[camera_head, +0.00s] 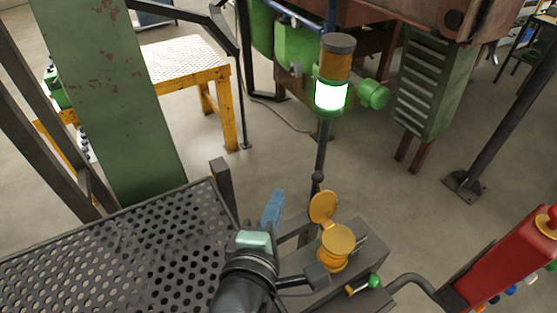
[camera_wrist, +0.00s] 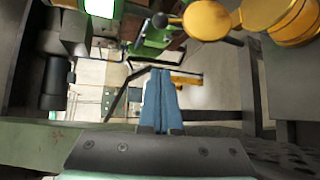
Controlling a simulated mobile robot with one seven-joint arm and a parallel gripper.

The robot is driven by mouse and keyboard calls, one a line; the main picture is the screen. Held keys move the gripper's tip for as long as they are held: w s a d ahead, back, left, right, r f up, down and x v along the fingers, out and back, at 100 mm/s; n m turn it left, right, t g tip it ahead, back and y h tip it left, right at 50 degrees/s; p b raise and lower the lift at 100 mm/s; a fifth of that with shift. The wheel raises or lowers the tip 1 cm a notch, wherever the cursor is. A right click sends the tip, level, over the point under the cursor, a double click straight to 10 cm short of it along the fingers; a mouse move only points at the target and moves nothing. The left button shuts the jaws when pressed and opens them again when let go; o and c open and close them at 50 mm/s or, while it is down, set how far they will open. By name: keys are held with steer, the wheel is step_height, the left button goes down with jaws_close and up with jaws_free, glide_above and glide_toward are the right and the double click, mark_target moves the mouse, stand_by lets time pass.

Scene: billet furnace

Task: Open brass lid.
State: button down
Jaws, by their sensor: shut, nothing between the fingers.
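The brass lid (camera_head: 323,207) stands tilted up at the far side of a round brass body (camera_head: 336,240) on a grey metal box. The top of the body shows as a flat brass disc. In the wrist view the lid (camera_wrist: 207,20) is at the top, right of centre, with the brass body (camera_wrist: 296,26) at the upper right corner. My gripper (camera_head: 277,196) has blue fingers and is just left of the lid, apart from it. In the wrist view the fingers (camera_wrist: 161,88) are together with nothing between them.
A post with a lit lamp (camera_head: 331,95) rises behind the lid. A green-knobbed handle (camera_head: 374,281) is right of the brass body, and a red control box (camera_head: 508,262) is farther right. A perforated platform (camera_head: 130,250) lies left of my arm.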

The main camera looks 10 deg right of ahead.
mark_target(321, 197)
steer(key=d+r+p+x, duration=0.1)
steer(key=p+x, duration=0.2)
steer(key=x, duration=0.6)
steer(key=s+p, duration=0.1)
steer(key=s+d+p, duration=0.1)
steer(key=s+p, duration=0.1)
steer(key=shift+s+d+r, duration=0.1)
steer(key=shift+d+r, duration=0.2)
steer(key=shift+d, duration=0.05)
